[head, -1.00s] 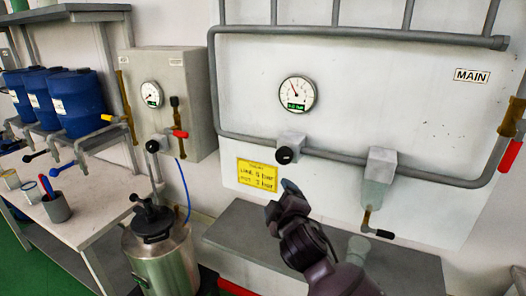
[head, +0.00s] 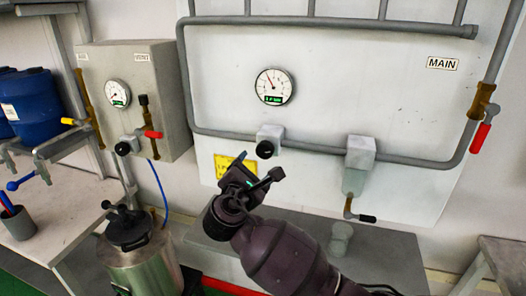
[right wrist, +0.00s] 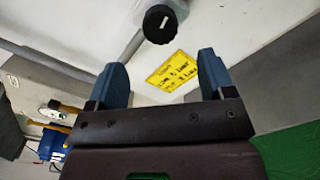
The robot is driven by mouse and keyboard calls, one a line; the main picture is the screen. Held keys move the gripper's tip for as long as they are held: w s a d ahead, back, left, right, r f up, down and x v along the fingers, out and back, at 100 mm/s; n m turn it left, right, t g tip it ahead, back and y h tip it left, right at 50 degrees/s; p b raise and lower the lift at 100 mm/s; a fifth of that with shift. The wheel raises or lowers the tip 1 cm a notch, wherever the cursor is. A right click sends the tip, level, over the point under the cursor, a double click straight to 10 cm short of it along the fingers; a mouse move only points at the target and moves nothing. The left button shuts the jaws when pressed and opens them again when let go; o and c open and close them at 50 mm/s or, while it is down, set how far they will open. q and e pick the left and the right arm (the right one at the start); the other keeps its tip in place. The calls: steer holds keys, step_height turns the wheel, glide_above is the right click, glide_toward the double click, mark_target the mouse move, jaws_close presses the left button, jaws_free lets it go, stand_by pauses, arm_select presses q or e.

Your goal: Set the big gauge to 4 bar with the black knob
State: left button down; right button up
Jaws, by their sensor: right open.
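The big gauge (head: 274,87) is a round white dial on the white panel, its needle pointing up and left. Its small green readout is too blurred to read surely. The black knob (head: 265,149) sits on a grey block below the gauge, on the pipe. My right gripper (head: 252,182) is open and empty, just below the knob and apart from it. In the right wrist view the knob (right wrist: 160,24), with a white mark on its face, lies beyond the open fingers (right wrist: 161,72). My left gripper is not in view.
A yellow note (head: 226,166), partly hidden by my right gripper, is on the panel. A grey valve block (head: 361,153) with a black-handled tap (head: 365,218) is to the right. A smaller gauge (head: 117,93) with its own black knob (head: 122,148) is on the left box.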

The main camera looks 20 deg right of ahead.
mark_target(264, 152)
arm_select(q)
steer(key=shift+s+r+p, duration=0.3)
steer(key=shift+p, duration=0.3)
arm_select(e)
steer(key=x, duration=0.9)
steer(key=shift+c, duration=0.3)
steer(key=c, duration=0.9)
steer(key=m+b, duration=0.1)
steer(key=m, duration=0.2)
steer(key=shift+f+b, duration=0.2)
steer(key=shift+b, duration=0.2)
steer(key=shift+m, duration=0.5)
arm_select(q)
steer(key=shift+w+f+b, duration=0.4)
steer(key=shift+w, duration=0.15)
arm_select(e)
steer(key=shift+r+m, duration=0.1)
steer(key=shift+m, duration=0.4)
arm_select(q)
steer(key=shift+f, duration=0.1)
arm_select(e)
steer(key=o, duration=1)
steer(key=shift+c, duration=0.2)
